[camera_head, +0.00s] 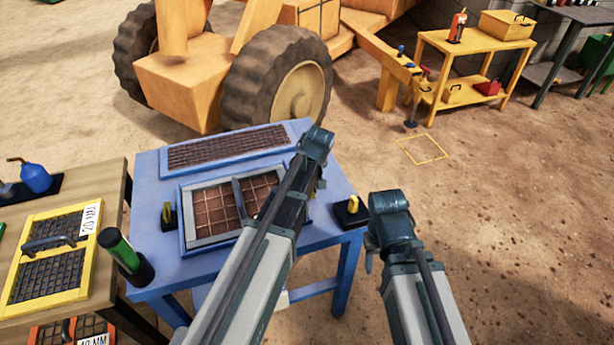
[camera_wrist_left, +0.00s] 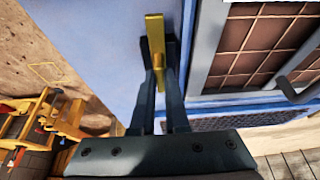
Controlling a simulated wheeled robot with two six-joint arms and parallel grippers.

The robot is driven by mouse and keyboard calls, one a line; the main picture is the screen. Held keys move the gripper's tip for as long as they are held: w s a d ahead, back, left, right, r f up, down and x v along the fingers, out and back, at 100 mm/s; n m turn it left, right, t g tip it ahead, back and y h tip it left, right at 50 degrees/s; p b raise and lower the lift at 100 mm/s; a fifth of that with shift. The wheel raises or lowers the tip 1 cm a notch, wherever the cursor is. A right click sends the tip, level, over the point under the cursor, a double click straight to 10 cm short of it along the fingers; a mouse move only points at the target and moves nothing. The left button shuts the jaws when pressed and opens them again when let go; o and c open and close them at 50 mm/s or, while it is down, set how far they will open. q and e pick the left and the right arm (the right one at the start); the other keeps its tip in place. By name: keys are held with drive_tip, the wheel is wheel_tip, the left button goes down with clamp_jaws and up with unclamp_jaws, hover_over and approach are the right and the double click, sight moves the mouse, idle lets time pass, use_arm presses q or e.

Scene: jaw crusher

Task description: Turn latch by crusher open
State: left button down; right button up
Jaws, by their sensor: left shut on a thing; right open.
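A yellow latch handle (camera_wrist_left: 156,45) on a dark base stands on blue metal beside the grate. My left gripper (camera_wrist_left: 158,82) is shut on this handle in the left wrist view, one finger on each side. In the head view the left arm hides this grip. Another yellow latch (camera_head: 167,213) stands left of the grate. A yellow piece on a black block (camera_head: 350,211) sits at the right edge of the blue table. My right gripper (camera_head: 372,259) is open and mostly hidden by its arm, near the table's right side.
The blue table (camera_head: 154,272) carries a framed grate (camera_head: 208,207) with a dark handle and a mesh panel (camera_head: 225,147) behind it. A green cylinder (camera_head: 121,252) is at its left. A wooden table (camera_head: 112,208) stands left. Open ground lies right.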

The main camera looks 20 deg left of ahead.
sight(313, 196)
use_arm(q)
drive_tip(key=c, duration=0.9)
unclamp_jaws()
drive_tip(key=p+v, duration=1.2)
drive_tip(key=v, duration=0.2)
drive_tip(key=shift+f+p, duration=0.1)
drive_tip(key=shift+p, duration=0.3)
drive_tip(key=s+d+m+g, duration=0.1)
drive_tip(key=s+d+m, duration=0.2)
drive_tip(key=s, duration=0.3)
drive_tip(key=s+d+f+m+g+h, duration=0.1)
drive_tip(key=s+d+m, duration=0.2)
drive_tip(key=s, duration=0.4)
drive_tip(key=s+d+m+g, duration=0.1)
drive_tip(key=s+d+m, duration=0.2)
drive_tip(key=s, duration=0.3)
drive_tip(key=shift+s+d+f+m+g, duration=0.15)
drive_tip(key=shift+d+f+m+g, duration=0.2)
drive_tip(key=shift+m, duration=0.55)
